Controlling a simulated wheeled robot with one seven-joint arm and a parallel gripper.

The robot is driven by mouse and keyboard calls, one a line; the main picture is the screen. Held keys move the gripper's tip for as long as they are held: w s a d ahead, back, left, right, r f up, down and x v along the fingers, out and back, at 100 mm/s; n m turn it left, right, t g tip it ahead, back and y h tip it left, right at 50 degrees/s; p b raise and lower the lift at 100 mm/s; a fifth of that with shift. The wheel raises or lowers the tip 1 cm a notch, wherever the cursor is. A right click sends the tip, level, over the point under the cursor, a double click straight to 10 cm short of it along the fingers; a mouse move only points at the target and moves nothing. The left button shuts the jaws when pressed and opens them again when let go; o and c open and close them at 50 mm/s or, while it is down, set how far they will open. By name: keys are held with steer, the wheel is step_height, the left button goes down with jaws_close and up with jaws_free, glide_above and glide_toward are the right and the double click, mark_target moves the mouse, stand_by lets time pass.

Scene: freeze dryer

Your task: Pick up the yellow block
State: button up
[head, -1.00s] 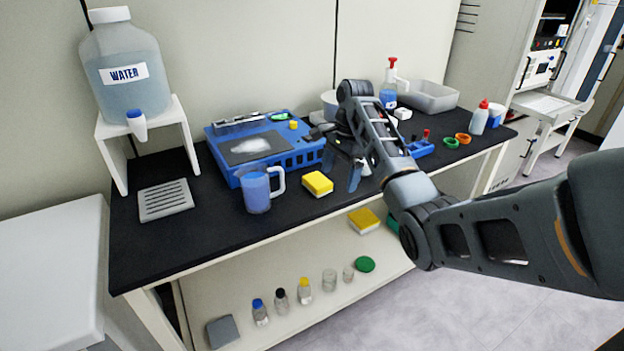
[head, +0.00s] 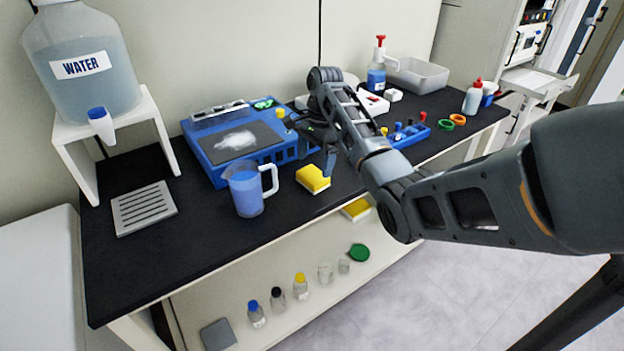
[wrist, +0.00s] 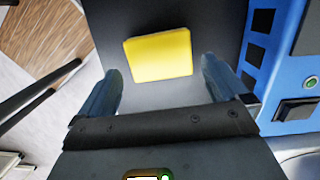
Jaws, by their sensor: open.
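The yellow block (head: 313,179) lies on the black bench top, right of the blue measuring jug and in front of the blue device. My gripper (head: 322,157) is open and empty just behind and to the right of the block in the head view. In the wrist view the yellow block (wrist: 158,54) lies beyond the fingertips, roughly centred between the two open fingers (wrist: 160,72). I see no contact. My arm hides part of the gripper in the head view.
The blue measuring jug (head: 246,189) stands close left of the block. A blue rack (head: 412,136) stands to the right. Another yellow block (head: 356,209) is on the lower shelf.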

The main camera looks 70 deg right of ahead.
mark_target(313, 174)
steer(key=shift+w+a+f, duration=0.1)
steer(key=shift+a+f, duration=0.05)
steer(key=shift+f, duration=0.8)
steer(key=shift+a+f, duration=0.1)
steer(key=shift+f, duration=0.8)
steer(key=shift+c, duration=0.4)
steer(key=c, duration=0.7)
